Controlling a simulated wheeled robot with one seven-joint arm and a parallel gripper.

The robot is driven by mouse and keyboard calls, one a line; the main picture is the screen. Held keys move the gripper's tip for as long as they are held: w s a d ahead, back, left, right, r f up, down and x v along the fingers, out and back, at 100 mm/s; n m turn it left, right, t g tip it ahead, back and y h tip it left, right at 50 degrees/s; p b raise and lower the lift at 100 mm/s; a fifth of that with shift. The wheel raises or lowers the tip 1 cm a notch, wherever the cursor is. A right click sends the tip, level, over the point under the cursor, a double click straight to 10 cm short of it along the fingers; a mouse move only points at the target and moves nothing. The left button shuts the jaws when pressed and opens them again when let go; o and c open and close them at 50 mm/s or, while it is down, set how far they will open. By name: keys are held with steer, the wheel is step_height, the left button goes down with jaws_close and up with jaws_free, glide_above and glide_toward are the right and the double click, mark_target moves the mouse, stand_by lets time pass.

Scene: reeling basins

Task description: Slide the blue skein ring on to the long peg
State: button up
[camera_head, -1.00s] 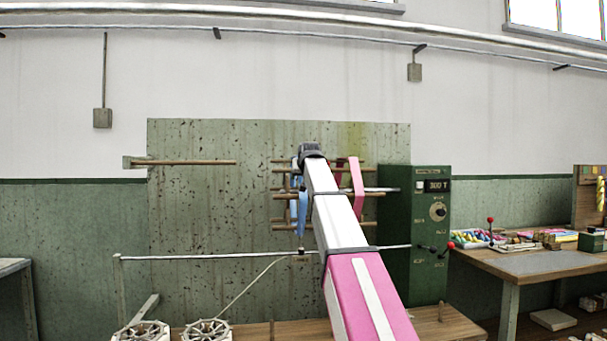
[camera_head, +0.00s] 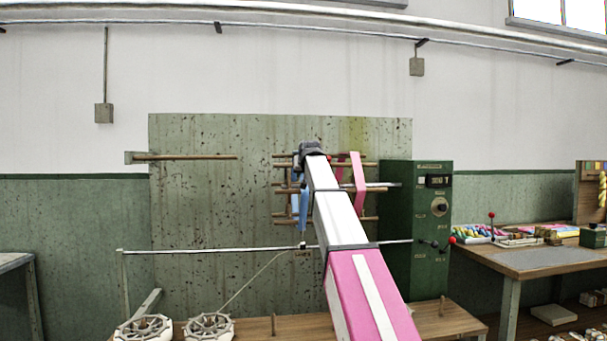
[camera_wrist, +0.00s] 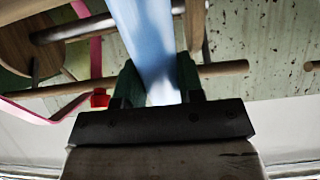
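The blue skein ring (camera_head: 304,208) hangs among the wooden arms of the reel (camera_head: 367,219), in front of the speckled panel; my arm hides part of it. In the wrist view its pale blue band (camera_wrist: 148,40) runs between the two dark green fingers of my gripper (camera_wrist: 160,85) and about fills the gap. I cannot tell whether the fingers press on it. In the head view my gripper (camera_head: 309,150) is at the reel's upper part. The long peg (camera_head: 190,157) sticks out level to the right from a small block at the panel's upper left, apart from my gripper.
A pink ring (camera_head: 358,185) hangs on the reel, right of my arm. A green control box (camera_head: 430,230) with a knob and red-balled levers stands right. A thin rail (camera_head: 200,254) crosses below the reel. The panel between peg and reel is clear.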

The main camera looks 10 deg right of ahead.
steer(key=shift+r, duration=0.45)
stand_by(0.4)
stand_by(0.3)
steer(key=shift+a, duration=1.75)
steer(key=shift+a, duration=1.75)
steer(key=shift+a, duration=1.75)
